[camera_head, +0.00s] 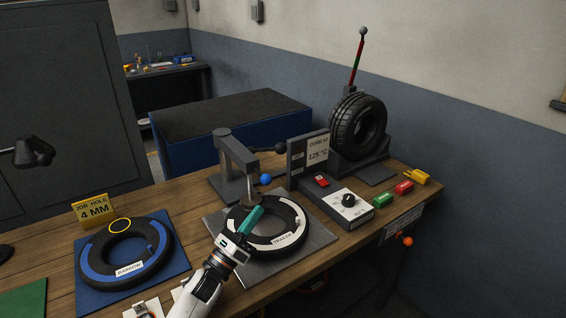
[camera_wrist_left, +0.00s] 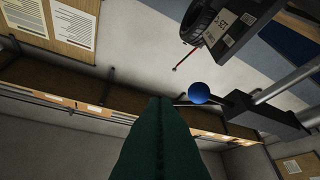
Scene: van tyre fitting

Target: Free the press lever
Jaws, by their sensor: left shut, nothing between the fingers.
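The grey press (camera_head: 228,155) stands on the bench behind the tyre marked TRAILER (camera_head: 296,218). A blue ball knob (camera_head: 265,179) shows beside the press, by its upright ram; in the left wrist view the blue ball (camera_wrist_left: 198,92) sits beside a dark block (camera_wrist_left: 262,115). A dark round knob (camera_head: 281,148) ends a bar from the press head. Which knob belongs to the press lever I cannot tell for certain. My left gripper (camera_head: 258,210) is shut and empty, its green fingers over the TRAILER tyre, in front of and below the blue ball. My right gripper is not in view.
Coloured blocks (camera_head: 404,188) lie at the right edge. The BARROW tyre (camera_head: 84,262) lies on a blue mat at left.

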